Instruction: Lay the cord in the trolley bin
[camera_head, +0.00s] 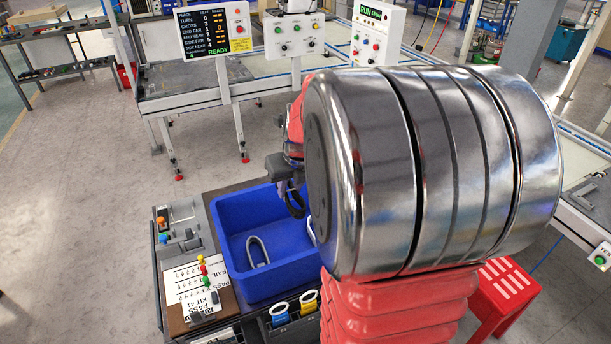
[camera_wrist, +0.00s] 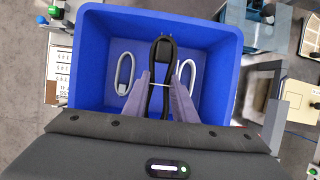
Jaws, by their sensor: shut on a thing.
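The black cord (camera_wrist: 161,101) is bundled in a loop with a dark plug end, and a thin pale tie crosses it. My gripper (camera_wrist: 160,83) is shut on it, with one finger on each side. In the head view the cord (camera_head: 296,206) hangs from my gripper (camera_head: 289,188) over the blue trolley bin (camera_head: 272,283), near its far right part. The bin also fills the middle of the wrist view (camera_wrist: 85,45). Two pale looped cords lie inside it, one left (camera_wrist: 124,75) and one right (camera_wrist: 187,80). I cannot tell how high the black cord is above the bin floor.
Left of the bin is a board with a pass/fail card (camera_head: 190,283) and coloured pegs. Blue and yellow ringed holders (camera_head: 280,313) stand in front of it. A grey fixture (camera_head: 183,226) is at the far left of the trolley. My arm hides the bin's right side.

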